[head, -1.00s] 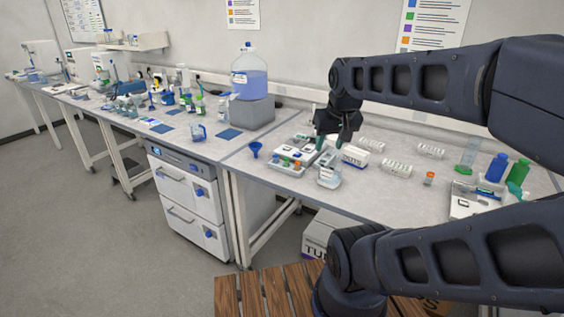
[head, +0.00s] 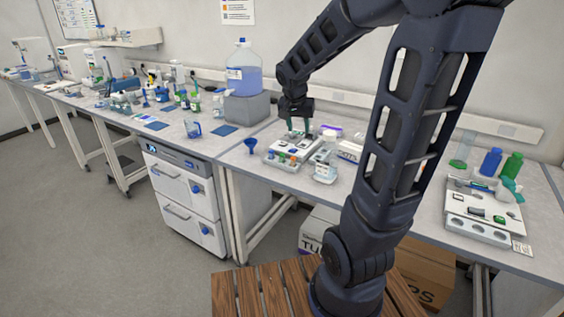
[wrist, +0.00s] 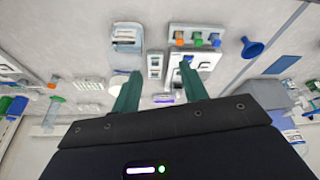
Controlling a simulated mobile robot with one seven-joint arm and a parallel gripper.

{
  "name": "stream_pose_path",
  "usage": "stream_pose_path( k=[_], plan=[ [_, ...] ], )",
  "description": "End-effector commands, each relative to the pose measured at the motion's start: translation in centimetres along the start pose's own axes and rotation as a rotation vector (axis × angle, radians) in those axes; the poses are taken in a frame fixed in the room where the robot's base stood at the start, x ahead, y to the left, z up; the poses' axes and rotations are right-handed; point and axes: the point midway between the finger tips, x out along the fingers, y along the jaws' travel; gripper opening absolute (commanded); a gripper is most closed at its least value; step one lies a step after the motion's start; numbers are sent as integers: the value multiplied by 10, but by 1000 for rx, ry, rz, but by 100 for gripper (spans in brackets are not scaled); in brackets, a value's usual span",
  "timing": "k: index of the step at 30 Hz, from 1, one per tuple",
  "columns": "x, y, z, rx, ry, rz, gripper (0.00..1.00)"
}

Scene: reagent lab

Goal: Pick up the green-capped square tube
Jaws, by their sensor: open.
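A white tube station (head: 274,160) stands on the bench, with a row of orange, green and blue caps along its front. In the wrist view, the green cap (wrist: 198,39) sits between the orange cap (wrist: 179,38) and the blue cap (wrist: 214,39). Its tube body is hidden, so I cannot tell if it is square. My gripper (head: 297,128) points down above the station's back part. In the wrist view my gripper (wrist: 159,72) is open, with nothing between its green fingers.
A blue funnel (head: 251,144) stands left of the station. A clear labelled container (head: 325,172) stands right of it. A large jug of blue liquid (head: 243,72) is behind, on a grey block. Another station (head: 485,212) and blue and green bottles are far right.

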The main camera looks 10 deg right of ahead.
Motion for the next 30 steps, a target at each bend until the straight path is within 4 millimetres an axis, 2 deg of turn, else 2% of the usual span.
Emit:
stream_pose_path(
  k=[6,15,21,26,30],
  plan=[
    [44,-41,-22,94,7,38,44],
    [104,-93,-38,215,24,66,44],
    [124,-109,-40,255,32,73,44],
    [133,-111,-41,263,33,73,44],
    [148,-109,-41,264,32,75,44]
  ],
)
